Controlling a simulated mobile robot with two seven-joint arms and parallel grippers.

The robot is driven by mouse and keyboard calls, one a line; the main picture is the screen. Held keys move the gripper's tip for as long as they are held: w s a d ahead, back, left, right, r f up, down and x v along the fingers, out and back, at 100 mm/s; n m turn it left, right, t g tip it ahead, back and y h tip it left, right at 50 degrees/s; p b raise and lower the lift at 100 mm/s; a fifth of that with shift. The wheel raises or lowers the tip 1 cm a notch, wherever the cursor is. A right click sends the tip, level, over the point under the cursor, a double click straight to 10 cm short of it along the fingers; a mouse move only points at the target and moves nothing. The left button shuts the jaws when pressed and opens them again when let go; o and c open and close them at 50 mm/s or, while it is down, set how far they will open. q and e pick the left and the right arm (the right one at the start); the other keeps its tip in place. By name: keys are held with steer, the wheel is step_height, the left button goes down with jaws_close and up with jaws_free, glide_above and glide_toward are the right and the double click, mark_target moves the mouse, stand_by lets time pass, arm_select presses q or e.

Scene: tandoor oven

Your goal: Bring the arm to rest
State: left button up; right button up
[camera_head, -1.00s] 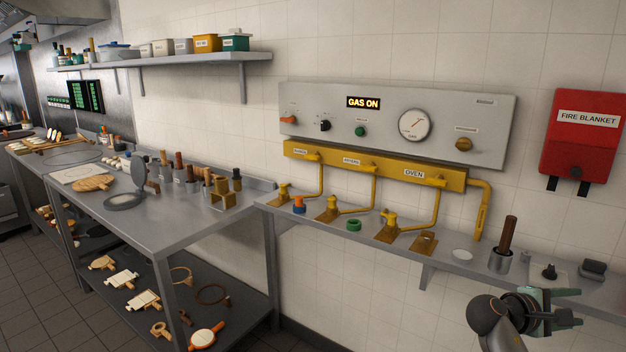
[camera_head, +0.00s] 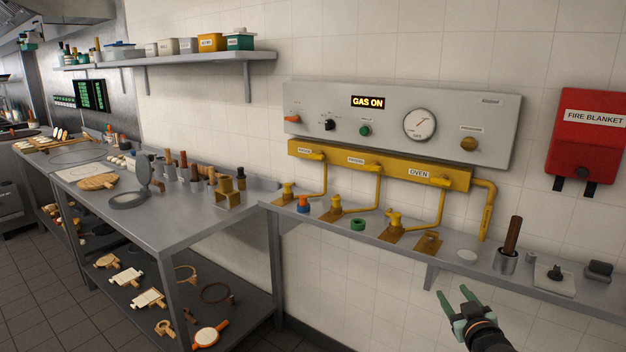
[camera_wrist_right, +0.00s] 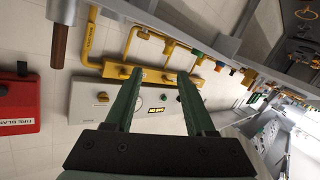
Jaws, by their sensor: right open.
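My right gripper (camera_head: 459,302) shows at the lower right of the head view, in front of and below the narrow wall shelf. Its two green fingers are apart and nothing is between them. The right wrist view shows the same open fingers (camera_wrist_right: 158,102), with the wall panel and yellow pipe rail beyond, seen upside down. The rest of the right arm is mostly out of the frame. My left gripper is not in view.
The narrow shelf (camera_head: 470,270) carries yellow valve fittings, a green ring (camera_head: 358,224) and a metal cup with a brown handle (camera_head: 508,249). A steel table (camera_head: 190,222) stands left. A red fire blanket box (camera_head: 587,135) hangs right. Wall below the shelf is clear.

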steer(key=s+a+f+g+y, duration=0.1)
steer(key=s+a+f, duration=0.2)
steer(key=s+f, duration=0.3)
steer(key=s+a+f+g, duration=0.2)
steer(key=s+a+f, duration=0.1)
steer(key=s+f, duration=0.3)
steer(key=s+a+f+g+y, duration=0.1)
steer(key=s+a+f, duration=0.3)
steer(key=s+f, duration=0.3)
steer(key=s+a+f+g, duration=0.1)
steer(key=s+a+f, duration=0.1)
steer(key=s, duration=0.7)
steer(key=s+a+f+g+y, duration=0.1)
steer(key=s+a+f+g, duration=0.1)
steer(key=s, duration=0.7)
steer(key=shift+s+a+f+m, duration=0.3)
steer(key=shift+a+f, duration=0.5)
steer(key=shift+f, duration=0.1)
